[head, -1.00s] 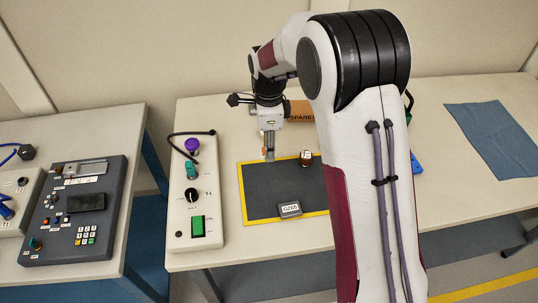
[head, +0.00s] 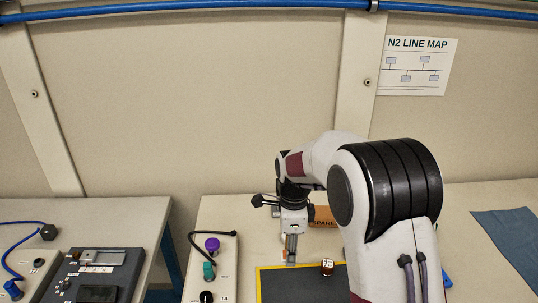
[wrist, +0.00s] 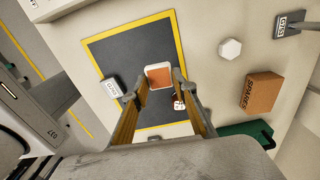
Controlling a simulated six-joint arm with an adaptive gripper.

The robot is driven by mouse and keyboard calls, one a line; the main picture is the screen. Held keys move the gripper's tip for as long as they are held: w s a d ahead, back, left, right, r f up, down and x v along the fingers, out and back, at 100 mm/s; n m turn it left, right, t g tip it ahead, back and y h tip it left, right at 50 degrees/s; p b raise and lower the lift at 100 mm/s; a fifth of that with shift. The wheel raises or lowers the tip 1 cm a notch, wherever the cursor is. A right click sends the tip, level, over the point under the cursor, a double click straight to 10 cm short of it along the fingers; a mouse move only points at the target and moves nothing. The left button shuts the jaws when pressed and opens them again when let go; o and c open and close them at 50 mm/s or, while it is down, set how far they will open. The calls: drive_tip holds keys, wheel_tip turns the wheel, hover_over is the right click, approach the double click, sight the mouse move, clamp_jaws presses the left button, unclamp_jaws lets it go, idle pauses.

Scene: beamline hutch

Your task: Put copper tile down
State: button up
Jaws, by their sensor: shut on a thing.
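The copper tile (wrist: 160,77) is an orange-brown square with a pale rim. In the wrist view it sits between the fingertips of my gripper (wrist: 158,88), which is shut on it. A dark mat with a yellow border (wrist: 115,50) lies beyond it, and the tile shows against the mat. In the head view my gripper (head: 290,260) points down at the mat's far edge (head: 300,285). The tile is barely visible there, and its height above the mat is hard to tell.
A small brown jar (head: 327,267) stands on the mat, right of my gripper. A knobbed panel (head: 206,270) stands left.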

drive_tip(key=shift+n, duration=0.3)
